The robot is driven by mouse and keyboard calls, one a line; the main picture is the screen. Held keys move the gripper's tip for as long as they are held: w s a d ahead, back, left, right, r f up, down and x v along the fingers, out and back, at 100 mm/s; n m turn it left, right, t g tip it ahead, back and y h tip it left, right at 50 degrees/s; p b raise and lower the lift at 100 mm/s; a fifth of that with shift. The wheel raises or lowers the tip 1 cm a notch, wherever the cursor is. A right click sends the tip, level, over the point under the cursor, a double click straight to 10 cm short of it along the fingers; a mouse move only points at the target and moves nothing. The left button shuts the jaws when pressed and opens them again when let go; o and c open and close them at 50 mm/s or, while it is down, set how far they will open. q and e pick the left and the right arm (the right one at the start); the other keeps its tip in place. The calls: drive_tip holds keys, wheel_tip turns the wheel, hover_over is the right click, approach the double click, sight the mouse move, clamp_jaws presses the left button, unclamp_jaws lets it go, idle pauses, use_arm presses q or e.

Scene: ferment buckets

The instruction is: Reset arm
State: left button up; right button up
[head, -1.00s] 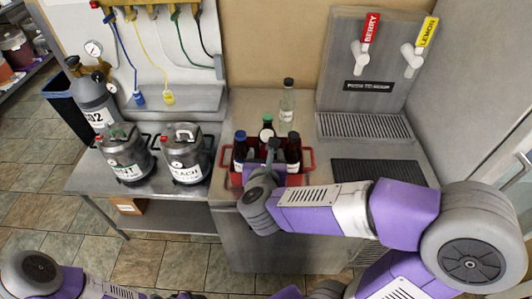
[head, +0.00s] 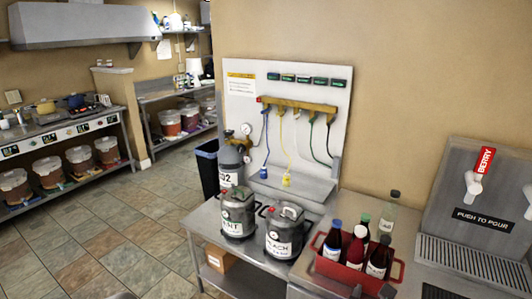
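My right gripper (head: 372,291) barely shows at the bottom edge, where two dark fingertips stand apart in front of the red crate. The rest of it is cut off. I see nothing clearly between the tips. The red crate (head: 325,268) stands on the steel counter and holds several dark bottles with blue, red, green and black caps. My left gripper is not in view.
Two steel kegs, one (head: 238,213) and one labelled PEACH (head: 285,233), stand on the bench. A CO2 cylinder (head: 230,165) stands behind them. A clear bottle (head: 388,215) stands behind the crate. A tap tower (head: 470,200) is at right. Open tiled floor (head: 110,220) lies at left.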

drive_tip(key=w+a+f+n+g+y, duration=0.1)
drive_tip(key=w+a+f+n+y, duration=0.1)
drive_tip(key=f+n, duration=0.55)
drive_tip(key=w+a+f+n+g+y, duration=0.1)
drive_tip(key=a+f+n+y, duration=0.15)
drive_tip(key=f+n, duration=0.5)
drive_tip(key=w+a+f+n+g+y, duration=0.1)
drive_tip(key=w+a+f+n+y, duration=0.15)
drive_tip(key=f+n, duration=0.45)
drive_tip(key=s+a+f+n+g+y, duration=0.2)
drive_tip(key=s+a+f+n+g, duration=0.1)
drive_tip(key=s+f+n, duration=0.5)
drive_tip(key=s+a+f+n+g+y, duration=0.2)
drive_tip(key=s+a+f+n+g, duration=0.2)
drive_tip(key=s+f+n, duration=0.4)
wheel_tip(320, 180, down, 3)
drive_tip(key=shift+s+f+n+g, duration=0.1)
drive_tip(key=shift+s+n+g, duration=0.3)
drive_tip(key=shift+s, duration=0.5)
